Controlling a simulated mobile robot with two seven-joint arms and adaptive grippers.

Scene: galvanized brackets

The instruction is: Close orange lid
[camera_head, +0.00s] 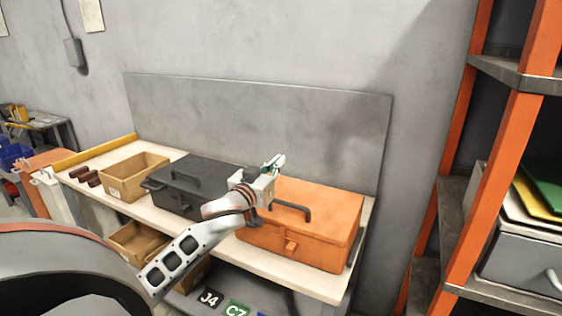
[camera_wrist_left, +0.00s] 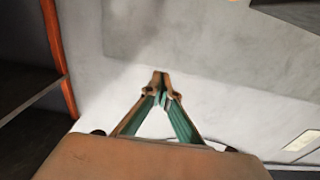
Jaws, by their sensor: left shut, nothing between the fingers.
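The orange toolbox (camera_head: 300,246) stands at the right end of the workbench, with a black handle on its orange lid (camera_head: 335,207) and a latch on its front. The lid lies down on the box and looks closed. My left gripper (camera_head: 276,163) is above the left rear part of the orange box, pointing up and away, with its fingers shut and empty. My left arm hides the box's left edge. In the left wrist view the shut fingertips (camera_wrist_left: 161,84) show against the grey wall. My right gripper is not in view.
A black toolbox (camera_head: 182,190) stands left of the orange one, close behind my forearm. A cardboard bin (camera_head: 135,178) is further left on the workbench (camera_head: 325,288). A grey back panel (camera_head: 260,125) rises behind. An orange-framed shelf (camera_head: 510,150) stands at the right.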

